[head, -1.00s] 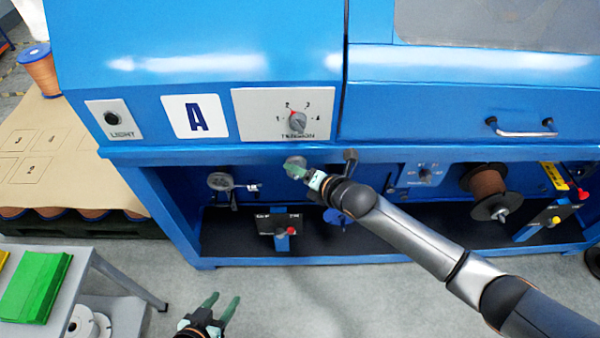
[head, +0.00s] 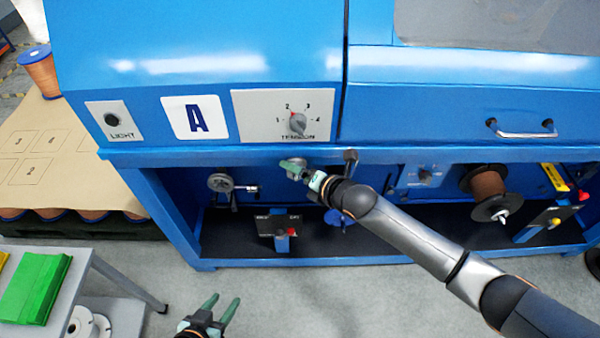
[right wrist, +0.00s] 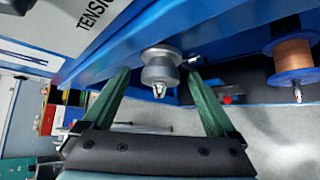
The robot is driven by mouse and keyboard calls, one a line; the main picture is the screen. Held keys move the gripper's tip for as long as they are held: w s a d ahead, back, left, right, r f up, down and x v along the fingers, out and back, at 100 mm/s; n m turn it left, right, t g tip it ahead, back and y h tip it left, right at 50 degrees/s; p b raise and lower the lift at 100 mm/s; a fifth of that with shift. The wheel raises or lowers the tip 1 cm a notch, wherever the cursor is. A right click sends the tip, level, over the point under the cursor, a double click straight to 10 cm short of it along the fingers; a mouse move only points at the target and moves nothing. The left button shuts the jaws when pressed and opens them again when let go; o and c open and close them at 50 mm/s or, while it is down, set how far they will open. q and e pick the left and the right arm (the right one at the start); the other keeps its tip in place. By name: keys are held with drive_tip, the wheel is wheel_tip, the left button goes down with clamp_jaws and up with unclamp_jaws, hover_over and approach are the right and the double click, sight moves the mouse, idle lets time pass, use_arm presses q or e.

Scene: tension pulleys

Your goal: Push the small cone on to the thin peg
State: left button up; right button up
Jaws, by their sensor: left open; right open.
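A small grey, stepped, round piece that looks like the small cone (right wrist: 160,68) is between the open fingers of my right gripper (right wrist: 160,95) in the right wrist view. A thin, split metal tip (right wrist: 159,91), which looks like the end of the thin peg, sticks out of its near face. I cannot tell how far the piece is on the peg. In the head view my right gripper (head: 293,169) is under the tension panel, and its fingers partly hide the grey piece (head: 298,161). My left gripper (head: 213,308) is open and empty at the bottom, away from the machine.
A grey pulley (head: 220,182) is mounted left of my right gripper, and a dark post (head: 350,158) stands close to its right. The machine's blue ledge (head: 240,155) is just above. A copper spool (head: 488,185) is farther right. A green box (head: 36,285) sits at lower left.

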drive_tip(key=p+v, duration=0.1)
drive_tip(key=v, duration=1.1)
drive_tip(key=shift+s+p, duration=0.25)
drive_tip(key=shift+p, duration=0.05)
drive_tip(key=shift+d, duration=0.1)
drive_tip(key=s+d+f+m+h, duration=0.1)
drive_tip(key=s+d+f+m, duration=0.2)
drive_tip(key=s+m, duration=0.3)
drive_tip(key=s+d+f+m+h+p, duration=0.1)
drive_tip(key=s+f+m, duration=0.5)
drive_tip(key=m, duration=0.8)
drive_tip(key=s+d+f+m+h+p, duration=0.1)
drive_tip(key=s+d+f+m, duration=0.4)
drive_tip(key=m, duration=0.5)
drive_tip(key=shift+s+d+h, duration=0.25)
drive_tip(key=shift+s+h, duration=0.45)
drive_tip(key=shift+h, duration=0.2)
